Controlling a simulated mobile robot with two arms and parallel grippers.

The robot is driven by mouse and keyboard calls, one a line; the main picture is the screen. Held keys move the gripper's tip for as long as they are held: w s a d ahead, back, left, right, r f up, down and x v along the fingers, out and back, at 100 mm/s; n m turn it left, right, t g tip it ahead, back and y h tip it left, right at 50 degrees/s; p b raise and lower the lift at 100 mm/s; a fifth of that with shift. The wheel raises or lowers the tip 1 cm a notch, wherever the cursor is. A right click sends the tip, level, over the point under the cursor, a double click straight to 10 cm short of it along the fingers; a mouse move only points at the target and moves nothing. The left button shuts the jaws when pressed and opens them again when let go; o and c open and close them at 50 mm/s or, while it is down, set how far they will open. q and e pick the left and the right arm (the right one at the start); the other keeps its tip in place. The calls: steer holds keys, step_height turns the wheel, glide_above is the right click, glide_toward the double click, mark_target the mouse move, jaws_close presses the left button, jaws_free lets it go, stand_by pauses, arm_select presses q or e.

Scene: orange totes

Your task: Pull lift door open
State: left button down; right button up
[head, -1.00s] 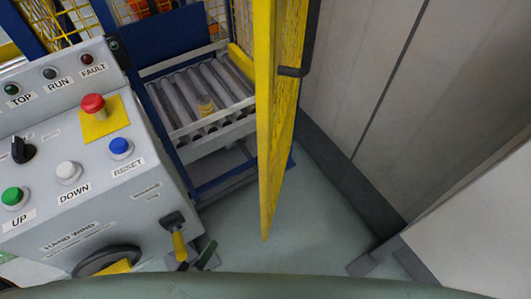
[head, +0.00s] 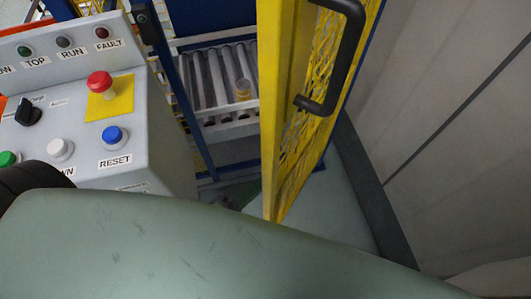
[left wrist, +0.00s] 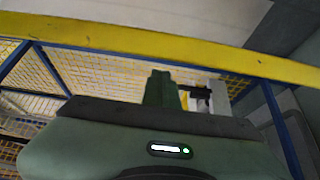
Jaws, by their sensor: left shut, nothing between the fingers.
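The lift door (head: 272,110) is a yellow frame with mesh. In the head view it stands swung out at an angle, with the lift opening visible to its left. Its black bar handle (head: 350,60) is on the right-hand face; nothing grips it. In the left wrist view, a yellow bar (left wrist: 180,47), seemingly part of the door frame, crosses above my left gripper (left wrist: 163,85). The left gripper's fingers are together and empty, pointing toward the bar; I cannot tell whether they touch it. The head view shows my green arm link low down, hiding the floor. My right gripper is not in view.
A grey control panel (head: 150,150) with a red button (head: 99,82) and a blue button (head: 115,135) stands left of the door. A grey wall (head: 430,100) stands close on the right.

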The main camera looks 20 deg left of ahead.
arm_select(q)
steer(key=x, duration=0.7)
steer(key=shift+w+d, duration=0.25)
steer(key=shift+w, duration=0.1)
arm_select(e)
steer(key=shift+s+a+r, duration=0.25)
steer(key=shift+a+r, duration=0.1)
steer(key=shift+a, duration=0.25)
arm_select(q)
steer(key=shift+p, duration=0.3)
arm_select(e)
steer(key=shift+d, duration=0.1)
